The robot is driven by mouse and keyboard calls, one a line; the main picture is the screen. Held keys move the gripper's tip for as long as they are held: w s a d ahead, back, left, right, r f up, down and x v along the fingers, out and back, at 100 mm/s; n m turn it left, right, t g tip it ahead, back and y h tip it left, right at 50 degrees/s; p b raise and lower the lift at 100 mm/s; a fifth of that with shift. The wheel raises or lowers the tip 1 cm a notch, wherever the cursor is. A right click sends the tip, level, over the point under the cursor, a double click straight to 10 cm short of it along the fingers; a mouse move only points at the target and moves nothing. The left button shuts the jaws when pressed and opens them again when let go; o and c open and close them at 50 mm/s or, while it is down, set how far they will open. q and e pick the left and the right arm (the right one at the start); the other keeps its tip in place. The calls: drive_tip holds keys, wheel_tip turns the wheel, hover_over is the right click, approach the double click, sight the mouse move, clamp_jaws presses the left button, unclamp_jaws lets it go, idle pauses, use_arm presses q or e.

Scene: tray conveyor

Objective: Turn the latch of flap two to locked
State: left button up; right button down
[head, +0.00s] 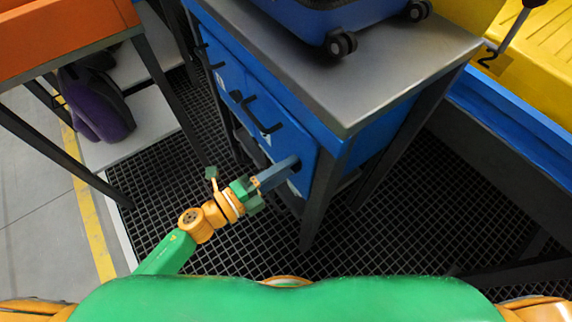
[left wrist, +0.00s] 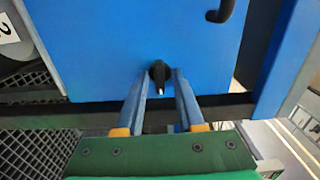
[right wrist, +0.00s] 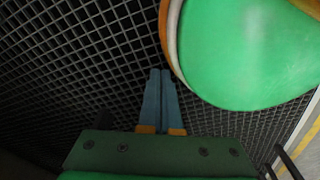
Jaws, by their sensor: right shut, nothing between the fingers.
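The latch (left wrist: 159,72) is a small black knob with a pale tip that points down in the left wrist view. It sits low on a blue flap (left wrist: 100,50), whose black handle (left wrist: 228,8) shows at the top. My left gripper (left wrist: 160,74) is open, with one finger on each side of the latch; I cannot tell whether they touch it. In the head view my left gripper (head: 292,164) reaches the lower end of the blue front, and its fingers hide the latch. My right gripper (right wrist: 160,72) is shut and empty above the floor grating.
A blue cabinet with a grey metal top (head: 350,70) carries a blue case on black wheels (head: 341,43). More black handles (head: 262,115) stick out of its front. An orange table (head: 60,35) stands left, with a purple object (head: 95,105) beneath. Yellow trays (head: 535,60) lie right.

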use_arm(q)
drive_tip(key=v, duration=0.7)
idle(0.4)
